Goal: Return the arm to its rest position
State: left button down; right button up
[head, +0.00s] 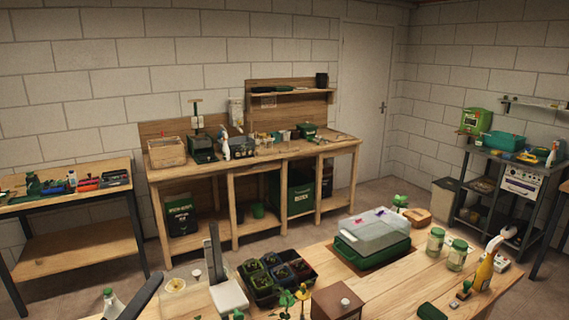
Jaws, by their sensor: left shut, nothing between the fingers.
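My left gripper (212,240) shows at the lower left of the head view, over the near wooden table. Its dark fingers point up and away, together and with nothing between them. Its pale body sits just left of a black seedling tray (262,291) with several cells of soil and small plants. The gripper looks close to the tray in the picture; I cannot tell whether they touch. My right gripper is not in view.
The near table (393,287) holds a green propagator with a clear lid (372,231), a brown box (337,302), lidded jars (457,254) and a yellow spray bottle (484,272). A workbench (250,163) stands behind.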

pick_arm(q)
jog(key=s+a+f+n+g+y, duration=0.3)
jog(key=s+f+n+y, duration=0.35)
jog(key=f+n, duration=0.4)
jog(key=s+a+f+n+g+y, duration=0.45)
jog(key=f+n+y, duration=0.25)
jog(key=f+n, duration=0.4)
jog(key=s+d+f+n+g+h, duration=0.2)
jog(key=s+d+f+g, duration=0.3)
jog(key=s, duration=0.6)
jog(key=s+d+f+n+g+h, duration=0.35)
jog(key=s+d+f, duration=0.35)
jog(key=s, duration=0.3)
notch_tip(320, 180, down, 35)
jog(key=s+g+b, duration=0.2)
jog(key=b, duration=0.3)
jog(key=s+a+f+m+b, duration=0.1)
jog(key=s+f+b, duration=0.4)
jog(key=s+f, duration=1.2)
notch_tip(320, 180, down, 4)
jog(key=shift+s+a+g+y, duration=0.3)
jog(key=shift+a+g+y, duration=0.1)
jog(key=shift+a, duration=0.3)
